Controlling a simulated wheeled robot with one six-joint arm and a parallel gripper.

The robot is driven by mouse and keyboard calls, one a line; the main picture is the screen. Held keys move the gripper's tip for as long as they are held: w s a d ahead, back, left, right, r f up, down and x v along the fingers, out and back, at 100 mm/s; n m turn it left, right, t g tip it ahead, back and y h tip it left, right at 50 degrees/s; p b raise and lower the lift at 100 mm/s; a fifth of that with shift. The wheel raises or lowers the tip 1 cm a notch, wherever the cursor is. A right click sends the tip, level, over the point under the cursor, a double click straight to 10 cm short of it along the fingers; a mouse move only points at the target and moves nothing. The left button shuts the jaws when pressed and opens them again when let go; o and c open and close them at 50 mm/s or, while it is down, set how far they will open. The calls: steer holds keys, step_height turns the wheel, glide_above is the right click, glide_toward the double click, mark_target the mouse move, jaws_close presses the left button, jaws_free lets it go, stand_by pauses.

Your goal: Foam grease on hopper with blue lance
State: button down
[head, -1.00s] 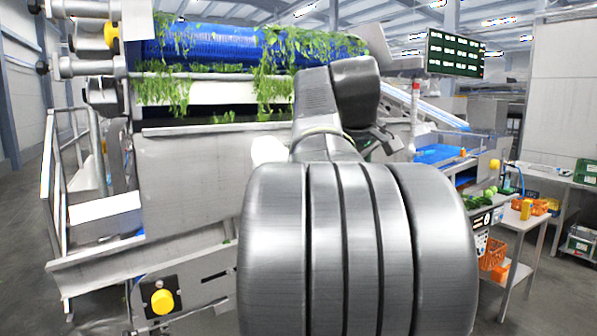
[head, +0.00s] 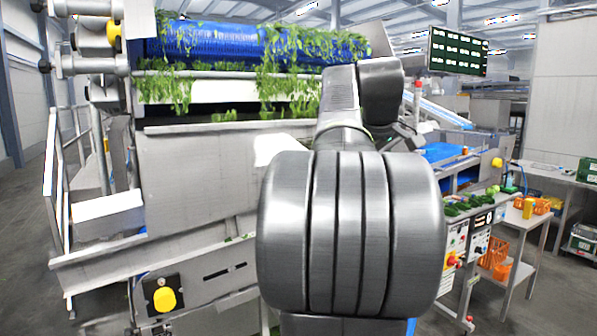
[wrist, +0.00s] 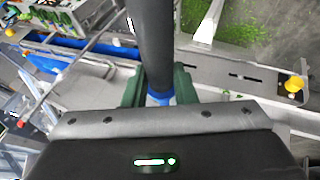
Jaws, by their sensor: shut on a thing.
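The grey metal hopper (head: 200,180) stands at the left and centre of the head view, below a blue roller hung with leaves. A plain white patch (head: 278,150) shows on its right part, beside my arm; I cannot tell whether it is foam, grease or glare. In the wrist view my gripper (wrist: 159,94) has green fingers shut on a dark lance (wrist: 151,40) with a blue collar (wrist: 160,97). The lance points away toward the top of that view, its tip out of frame. My arm hides the gripper in the head view.
The blue roller (head: 215,42) and hanging greens sit above the hopper. A railing (head: 75,180) stands at the left. A control panel (head: 465,245), a side table (head: 525,222) and orange baskets stand at the right. Open floor lies at far left and right.

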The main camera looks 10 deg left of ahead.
steer(key=w+d, duration=1.1)
steer(key=d, duration=0.5)
steer(key=shift+w, duration=0.35)
stand_by(2.1)
stand_by(0.7)
